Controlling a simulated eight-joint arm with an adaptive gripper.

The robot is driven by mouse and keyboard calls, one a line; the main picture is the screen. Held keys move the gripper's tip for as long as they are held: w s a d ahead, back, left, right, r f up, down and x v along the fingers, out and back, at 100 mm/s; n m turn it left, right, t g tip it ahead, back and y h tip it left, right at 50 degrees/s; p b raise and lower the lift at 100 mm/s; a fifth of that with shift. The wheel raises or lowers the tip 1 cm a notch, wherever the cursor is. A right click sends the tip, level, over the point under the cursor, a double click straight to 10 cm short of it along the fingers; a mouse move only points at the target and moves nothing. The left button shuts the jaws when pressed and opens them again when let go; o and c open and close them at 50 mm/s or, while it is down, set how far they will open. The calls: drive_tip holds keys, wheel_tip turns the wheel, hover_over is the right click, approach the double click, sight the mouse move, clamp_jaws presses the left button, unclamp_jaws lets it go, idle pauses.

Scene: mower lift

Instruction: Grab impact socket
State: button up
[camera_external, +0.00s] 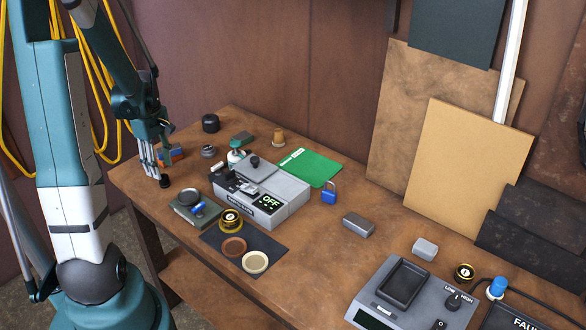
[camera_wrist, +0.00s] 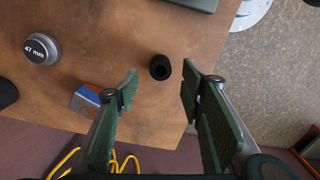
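A small black cylinder with a hole in its top, which looks like the impact socket (camera_external: 164,181), stands upright near the left edge of the workbench. In the wrist view the socket (camera_wrist: 160,67) appears in the gap between the fingertips, a little beyond them. My gripper (camera_external: 155,162) is open and empty just above it, fingers pointing down. In the wrist view both green-padded fingers of my gripper (camera_wrist: 160,84) are spread wide, apart from the socket.
A blue-and-orange block (camera_wrist: 88,99) sits close to the left finger. A grey round piece marked 47 mm (camera_wrist: 42,48) stands farther left. The table edge lies close to the socket. A black cylinder (camera_external: 210,123), a grey-green box (camera_external: 193,207) and a grey device (camera_external: 262,190) stand nearby.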

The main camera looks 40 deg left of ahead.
sight(163, 176)
drive_tip(key=shift+f, duration=0.3)
drive_tip(key=shift+f, duration=2.5)
drive_tip(key=c, duration=1)
